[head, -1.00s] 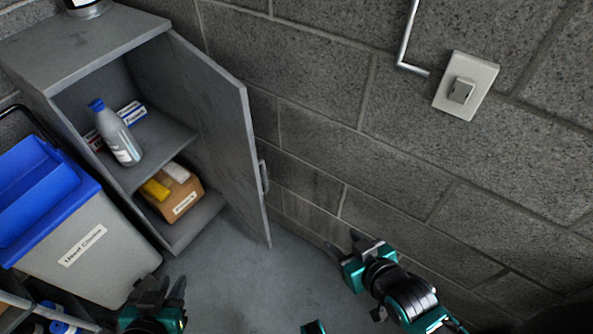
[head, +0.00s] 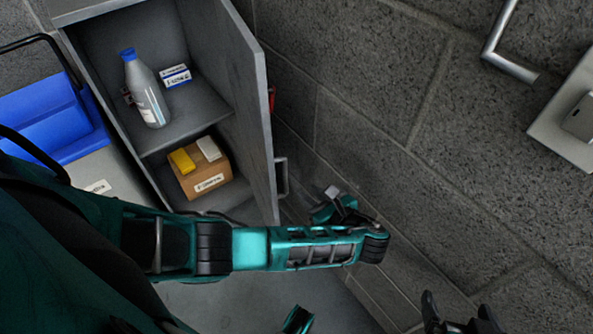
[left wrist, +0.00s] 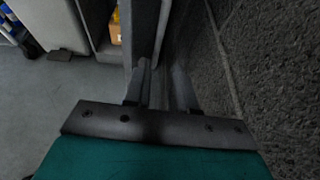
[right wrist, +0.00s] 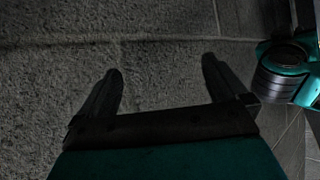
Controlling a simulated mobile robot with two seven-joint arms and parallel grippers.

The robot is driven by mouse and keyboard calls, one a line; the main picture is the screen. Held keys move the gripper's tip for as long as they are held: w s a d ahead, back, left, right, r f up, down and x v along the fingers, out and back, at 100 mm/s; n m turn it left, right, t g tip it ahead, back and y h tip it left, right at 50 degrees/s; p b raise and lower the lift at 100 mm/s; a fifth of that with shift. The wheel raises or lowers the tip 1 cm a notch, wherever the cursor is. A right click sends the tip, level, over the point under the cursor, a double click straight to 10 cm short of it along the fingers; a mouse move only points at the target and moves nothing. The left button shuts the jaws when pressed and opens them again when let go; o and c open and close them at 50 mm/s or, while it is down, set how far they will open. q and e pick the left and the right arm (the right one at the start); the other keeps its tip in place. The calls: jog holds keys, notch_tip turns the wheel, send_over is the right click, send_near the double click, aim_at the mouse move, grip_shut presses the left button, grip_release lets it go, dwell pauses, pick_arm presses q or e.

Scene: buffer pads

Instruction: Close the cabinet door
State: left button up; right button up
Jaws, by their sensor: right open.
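The grey cabinet (head: 100,10) stands at the upper left in the head view with its door (head: 252,110) swung wide open towards the wall. The door's handle (head: 281,176) is on the face towards the wall. My left arm reaches across the front, and my left gripper (head: 335,203) is just right of the handle, between door and wall. In the left wrist view its fingers (left wrist: 162,80) point along the door (left wrist: 144,28); whether they hold anything is unclear. My right gripper (head: 455,312) is open and empty at the bottom right, facing the wall in its wrist view (right wrist: 163,75).
Inside the cabinet are a grey bottle (head: 145,95) with a blue cap, a small box (head: 175,76) and a cardboard box (head: 205,180). A blue bin (head: 45,115) stands left. A block wall (head: 400,130) with a pipe (head: 510,62) and switch box (head: 565,125) bounds the right.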

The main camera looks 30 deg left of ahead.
aim_at(286, 177)
pick_arm(q)
jog(key=b+x, duration=0.4)
jog(key=x, duration=0.7)
jog(key=shift+a, duration=0.3)
jog(key=shift+w+a+f, duration=0.15)
jog(key=shift+w+a, duration=0.15)
jog(key=shift+a, duration=0.2)
jog(key=shift+c, duration=0.3)
grip_shut()
